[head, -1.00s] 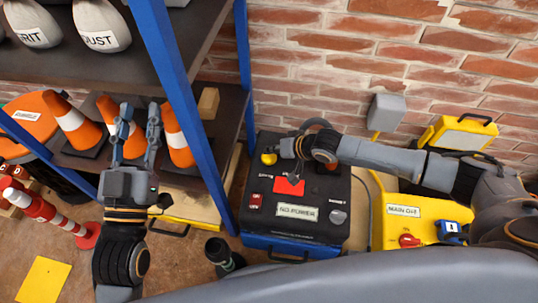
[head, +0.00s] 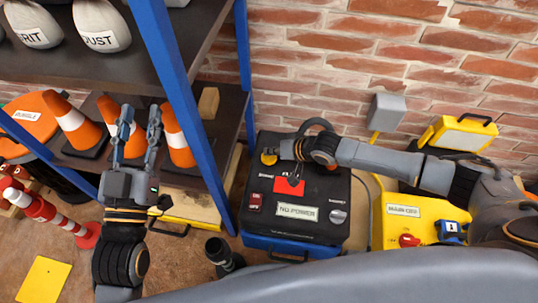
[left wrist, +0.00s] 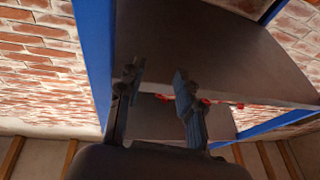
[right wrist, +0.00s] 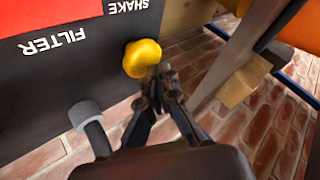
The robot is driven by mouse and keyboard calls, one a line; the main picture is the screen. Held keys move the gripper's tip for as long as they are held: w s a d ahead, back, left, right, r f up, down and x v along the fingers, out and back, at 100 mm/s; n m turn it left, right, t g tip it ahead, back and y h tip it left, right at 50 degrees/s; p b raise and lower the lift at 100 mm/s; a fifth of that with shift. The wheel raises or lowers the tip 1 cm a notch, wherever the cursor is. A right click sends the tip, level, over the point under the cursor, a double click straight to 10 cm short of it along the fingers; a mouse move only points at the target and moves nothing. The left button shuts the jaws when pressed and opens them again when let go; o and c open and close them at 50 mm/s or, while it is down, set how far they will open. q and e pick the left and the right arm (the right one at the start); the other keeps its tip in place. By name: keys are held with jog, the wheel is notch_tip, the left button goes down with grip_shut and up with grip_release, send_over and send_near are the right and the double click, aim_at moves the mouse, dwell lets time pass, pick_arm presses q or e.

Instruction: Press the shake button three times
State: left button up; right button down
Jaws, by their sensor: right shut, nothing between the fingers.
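The yellow shake button (head: 268,158) is on the upper left of a black control box (head: 325,222). In the right wrist view the yellow button (right wrist: 142,58) sits beside the word SHAKE. My right gripper (right wrist: 160,72) is shut and empty, its tips at the button's edge; I cannot tell whether they touch. In the head view the right gripper (head: 279,152) is just right of the button. The box's label (head: 297,212) reads NO POWER. My left gripper (head: 139,112) is open and empty in front of the shelf; its fingers stand apart in the left wrist view (left wrist: 157,72).
A blue-framed shelf (head: 184,95) with traffic cones (head: 73,122) stands left of the box. A yellow box (head: 410,225) marked MAIN stands to the right. A brick wall (head: 300,70) is behind. A grey peg (right wrist: 88,118) sticks out near the right gripper.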

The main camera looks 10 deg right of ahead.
pick_arm(q)
jog(key=shift+s+r, duration=0.1)
jog(key=shift+r, duration=0.2)
pick_arm(e)
jog(key=shift+f, duration=0.15)
